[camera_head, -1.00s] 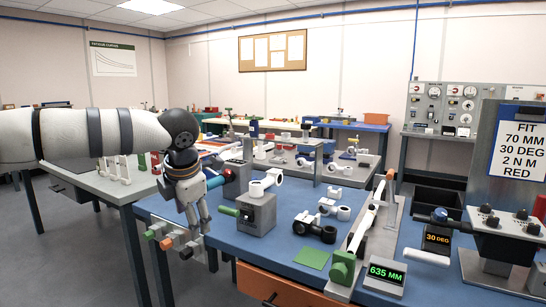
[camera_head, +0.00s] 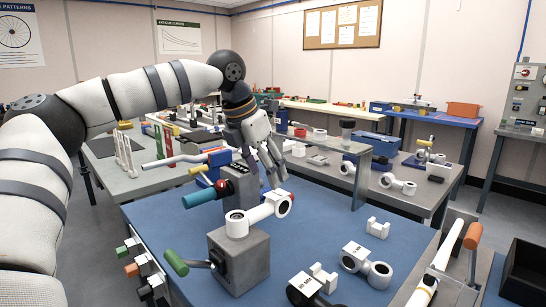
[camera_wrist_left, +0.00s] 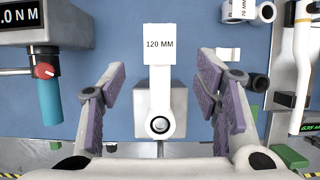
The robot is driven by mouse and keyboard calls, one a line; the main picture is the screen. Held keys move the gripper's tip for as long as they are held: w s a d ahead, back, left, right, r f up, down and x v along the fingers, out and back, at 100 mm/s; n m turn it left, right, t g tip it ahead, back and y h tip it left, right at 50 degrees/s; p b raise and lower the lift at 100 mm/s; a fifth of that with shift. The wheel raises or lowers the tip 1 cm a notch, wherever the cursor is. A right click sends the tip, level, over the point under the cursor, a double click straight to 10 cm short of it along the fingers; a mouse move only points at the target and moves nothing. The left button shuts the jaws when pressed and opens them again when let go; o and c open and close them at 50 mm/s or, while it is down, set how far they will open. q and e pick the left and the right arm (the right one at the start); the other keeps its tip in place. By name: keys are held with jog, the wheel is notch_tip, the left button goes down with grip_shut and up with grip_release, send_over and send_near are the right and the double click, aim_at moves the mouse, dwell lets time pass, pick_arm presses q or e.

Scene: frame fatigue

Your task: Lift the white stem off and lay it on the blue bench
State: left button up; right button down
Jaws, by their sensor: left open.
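The white stem (camera_head: 262,213) sits on a grey block fixture (camera_head: 240,260) with a green-handled lever (camera_head: 176,262), on the blue bench (camera_head: 325,205). One stem end rests on the block's top; the other sticks out to the upper right. In the left wrist view the stem (camera_wrist_left: 160,100) reads "120 MM". My left gripper (camera_head: 266,172) is open and empty, fingers pointing down, beyond the stem in the head view. In the wrist view its fingers (camera_wrist_left: 161,105) are spread on either side of the stem, apart from it. My right gripper is out of view.
A grey post with a teal-handled tool (camera_head: 205,195) stands behind the block. Another white stem (camera_head: 365,264) and a small white clamp piece (camera_head: 378,228) lie to the right. A rail with an orange handle (camera_head: 473,236) is farther right. Bare blue surface lies between.

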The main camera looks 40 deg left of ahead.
aim_at(273, 196)
pick_arm(q)
jog(key=b+x, duration=0.1)
jog(key=x, duration=0.7)
jog(key=shift+f, duration=0.3)
jog(key=shift+w+f, duration=0.3)
jog(key=shift+f, duration=0.25)
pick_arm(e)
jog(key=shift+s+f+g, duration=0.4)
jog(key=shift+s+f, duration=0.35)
